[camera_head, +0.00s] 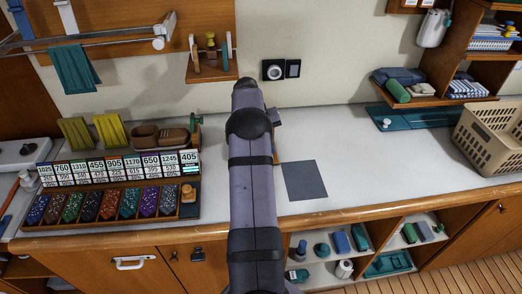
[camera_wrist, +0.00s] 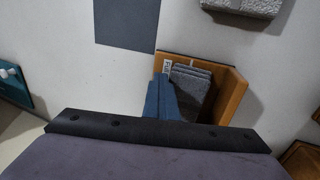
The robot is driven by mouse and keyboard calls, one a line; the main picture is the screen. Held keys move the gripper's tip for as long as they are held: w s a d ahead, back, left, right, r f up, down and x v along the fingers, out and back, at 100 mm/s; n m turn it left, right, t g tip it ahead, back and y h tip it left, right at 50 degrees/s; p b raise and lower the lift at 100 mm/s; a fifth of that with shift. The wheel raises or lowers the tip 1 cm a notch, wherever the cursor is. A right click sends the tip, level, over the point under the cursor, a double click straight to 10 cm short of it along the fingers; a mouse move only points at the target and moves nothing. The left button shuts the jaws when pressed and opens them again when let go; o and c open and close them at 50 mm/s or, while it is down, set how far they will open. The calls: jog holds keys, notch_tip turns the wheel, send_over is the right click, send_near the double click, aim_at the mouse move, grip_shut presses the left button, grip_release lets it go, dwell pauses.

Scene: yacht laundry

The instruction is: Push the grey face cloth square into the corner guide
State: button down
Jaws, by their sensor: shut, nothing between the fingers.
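In the wrist view a folded grey cloth (camera_wrist: 190,78), in layers, lies inside the wooden corner guide (camera_wrist: 229,97). The guide's two walls meet at the upper right; a small white label is on its upper left. The cloth sits a little askew, with a gap to the right wall. My gripper (camera_wrist: 163,92), with blue fingers, is shut and empty at the cloth's left side. I cannot tell whether it touches the cloth. In the head view my arm hides the cloth and nearly all of the guide.
A flat dark grey square (camera_head: 305,180) lies on the white counter right of my arm. A light grey textured block (camera_wrist: 243,6) is at the wrist view's top right. The sample rack (camera_head: 115,205) stands left; a beige basket (camera_head: 490,138) and teal tray (camera_head: 425,116) are right.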

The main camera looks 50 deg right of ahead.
jog(key=shift+w+a+f+p, duration=0.1)
jog(key=shift+w+a+p, duration=0.2)
jog(key=shift+w+a, duration=0.65)
dwell(1.7)
jog(key=shift+s+d+r+p, duration=0.15)
jog(key=shift+r+p, duration=0.45)
jog(key=shift+r, duration=0.25)
jog(key=shift+s+d+r+p, duration=0.1)
jog(key=shift+r+p, duration=0.55)
jog(key=shift+r, duration=0.25)
jog(key=shift+s+d+r+p, duration=0.15)
jog(key=shift+r+p, duration=0.45)
jog(key=shift+r, duration=0.25)
